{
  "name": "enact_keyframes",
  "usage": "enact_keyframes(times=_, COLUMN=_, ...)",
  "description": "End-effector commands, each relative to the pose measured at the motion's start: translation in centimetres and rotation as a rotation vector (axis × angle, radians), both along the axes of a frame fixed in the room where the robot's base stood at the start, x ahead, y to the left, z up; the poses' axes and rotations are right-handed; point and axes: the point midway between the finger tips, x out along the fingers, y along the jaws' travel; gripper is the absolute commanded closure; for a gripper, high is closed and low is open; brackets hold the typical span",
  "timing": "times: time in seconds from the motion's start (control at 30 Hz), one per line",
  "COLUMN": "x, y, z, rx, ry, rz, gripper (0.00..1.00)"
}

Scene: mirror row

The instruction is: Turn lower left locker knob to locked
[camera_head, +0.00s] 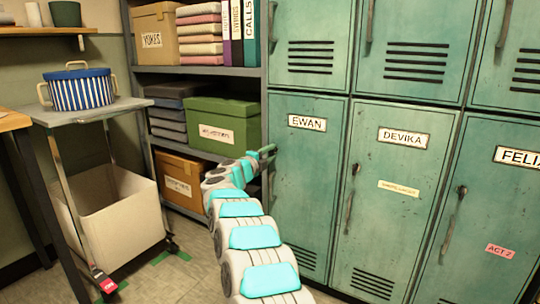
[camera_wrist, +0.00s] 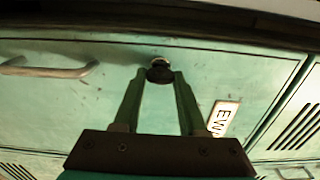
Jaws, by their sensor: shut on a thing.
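The lower left locker (camera_head: 306,200) is a green metal door with the label EWAN (camera_head: 307,122); the label also shows sideways in the wrist view (camera_wrist: 222,118). Its small dark round knob (camera_wrist: 159,72) sits between the fingertips in the wrist view. My gripper (camera_head: 267,153) reaches the left edge of this door, and the wrist view shows my gripper (camera_wrist: 159,79) shut on the knob. The knob is hidden in the head view. Its turned position cannot be told because the fingertips cover part of it.
The EWAN door's handle (camera_wrist: 50,70) lies left of the fingers in the wrist view. The DEVIKA locker (camera_head: 393,190) stands to the right. Shelves with a green box (camera_head: 222,122) stand left of my gripper. A wheeled cart (camera_head: 90,113) bears a striped pot (camera_head: 80,92).

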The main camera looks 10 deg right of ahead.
Motion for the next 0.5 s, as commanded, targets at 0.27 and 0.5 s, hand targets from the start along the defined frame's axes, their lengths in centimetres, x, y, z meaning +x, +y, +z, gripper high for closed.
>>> enact_keyframes(times=0.27, x=0.0, y=-0.12, z=-0.08, rx=0.001, ry=0.001, rz=-0.002, gripper=0.42)
enact_keyframes(times=0.5, x=-0.01, y=-0.06, z=-0.05, rx=0.001, ry=0.001, rz=-0.001, gripper=0.29)
